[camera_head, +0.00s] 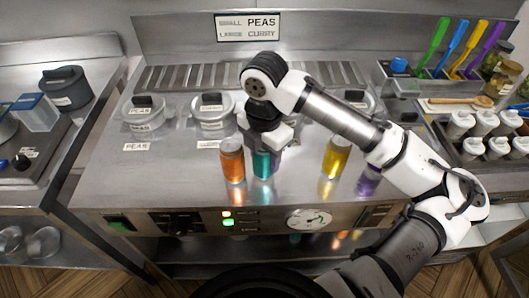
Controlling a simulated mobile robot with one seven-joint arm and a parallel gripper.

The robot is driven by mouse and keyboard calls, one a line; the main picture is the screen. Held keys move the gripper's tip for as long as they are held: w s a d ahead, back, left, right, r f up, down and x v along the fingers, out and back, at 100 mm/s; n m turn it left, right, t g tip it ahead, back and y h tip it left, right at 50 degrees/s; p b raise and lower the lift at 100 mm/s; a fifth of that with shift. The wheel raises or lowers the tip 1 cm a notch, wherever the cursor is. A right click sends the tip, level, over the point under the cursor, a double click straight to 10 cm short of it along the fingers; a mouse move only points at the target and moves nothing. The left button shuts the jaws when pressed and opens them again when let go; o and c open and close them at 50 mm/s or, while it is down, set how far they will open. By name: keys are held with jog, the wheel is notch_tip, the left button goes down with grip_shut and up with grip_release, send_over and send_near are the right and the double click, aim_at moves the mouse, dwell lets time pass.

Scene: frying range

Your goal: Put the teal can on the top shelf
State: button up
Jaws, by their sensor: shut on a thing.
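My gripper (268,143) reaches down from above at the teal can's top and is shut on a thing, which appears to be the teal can. The fingertips are small and partly hidden by the gripper body. Whether the can's base touches the counter is hard to tell. No top shelf can be made out clearly; an open lower shelf (190,250) shows under the front panel.
An orange can (231,160) stands close beside the teal can. A yellow can (335,158) and a purple can (368,181) stand to the right under my arm. Lidded pots (212,112) line the back. The counter's left front is clear.

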jog(key=shift+f, duration=0.15)
jog(key=o, duration=1.1)
jog(key=shift+o, duration=0.2)
